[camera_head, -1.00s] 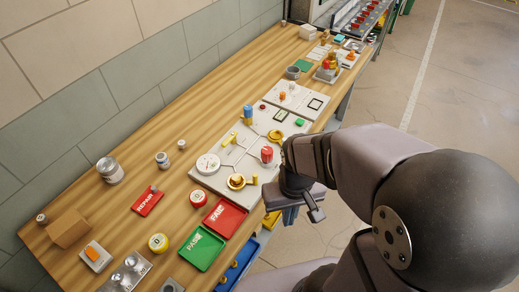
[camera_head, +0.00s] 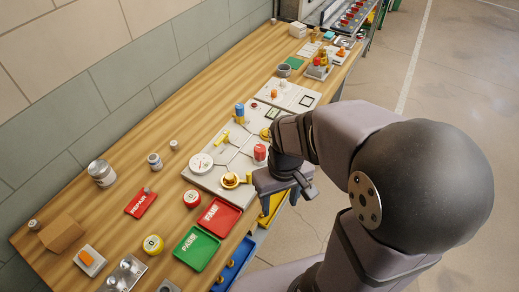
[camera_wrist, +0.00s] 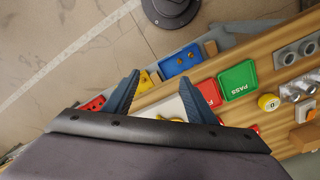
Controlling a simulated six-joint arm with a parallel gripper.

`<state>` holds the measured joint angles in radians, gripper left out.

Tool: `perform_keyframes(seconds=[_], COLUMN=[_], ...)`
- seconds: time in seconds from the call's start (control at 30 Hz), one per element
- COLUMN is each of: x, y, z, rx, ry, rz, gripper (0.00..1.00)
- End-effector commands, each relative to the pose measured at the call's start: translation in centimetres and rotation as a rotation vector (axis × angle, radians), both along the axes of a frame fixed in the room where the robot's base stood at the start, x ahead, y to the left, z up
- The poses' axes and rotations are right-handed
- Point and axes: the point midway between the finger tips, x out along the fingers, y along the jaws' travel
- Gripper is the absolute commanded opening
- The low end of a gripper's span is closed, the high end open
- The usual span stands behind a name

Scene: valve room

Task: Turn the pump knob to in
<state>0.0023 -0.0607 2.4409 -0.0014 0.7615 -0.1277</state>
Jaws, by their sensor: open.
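A pale valve panel (camera_head: 206,180) lies on the wooden bench. It carries a white dial gauge (camera_head: 200,163), a round gold knob (camera_head: 230,181), a red-topped fitting (camera_head: 260,152), a blue-topped fitting (camera_head: 239,109) and a yellow lever (camera_head: 223,138). I cannot read which one is the pump knob or its setting.
A red FAIL tray (camera_head: 220,217) and green PASS tray (camera_head: 197,249) lie nearer me, beside the panel. Blue (camera_head: 233,265) and yellow (camera_head: 271,207) bins sit below the front edge. A second panel (camera_head: 290,95) lies farther back. The floor at right is open.

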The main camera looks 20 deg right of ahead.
Motion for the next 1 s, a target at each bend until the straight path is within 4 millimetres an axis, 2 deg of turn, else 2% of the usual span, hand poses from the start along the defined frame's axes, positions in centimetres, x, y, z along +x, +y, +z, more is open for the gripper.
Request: perform_keyframes(seconds=[0.4,0.6,0.8,1.0], x=[14.7,20.5,23.7,24.8], y=[-0.5,-0.9,-1.1,-1.2], z=[0.1,-0.7,-1.4,-1.5], rx=[0.002,0.004,0.004,0.003], ry=[0.005,0.005,0.005,0.004], rz=[0.596,0.880,1.064,1.129], gripper=[0.51,0.51,0.51,0.51])
